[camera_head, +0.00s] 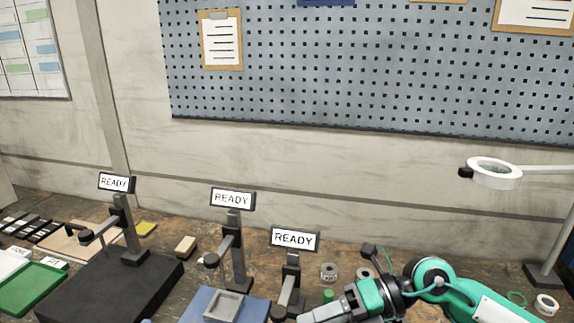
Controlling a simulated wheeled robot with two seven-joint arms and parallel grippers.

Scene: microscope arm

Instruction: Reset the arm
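A microscope arm stand with a READY sign (117,184) rises at the left from a black base (120,290); a grey arm (98,231) juts from its post. A second stand with a READY sign (232,199) is in the middle, its post behind a blue base (215,303) with a grey square tray. A third READY sign (294,239) is on a stand to the right, its arm (285,300) pointing towards me. My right gripper (308,317) comes in from the right beside this third stand; its fingertips are at the bottom edge and hard to make out. My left gripper is out of view.
A ring-shaped magnifier lamp (494,173) on an arm hangs at the right. Tape rolls (329,271) lie behind my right arm. A green tray (32,288) is at the lower left, and a small tan block (186,246) lies between the first two stands.

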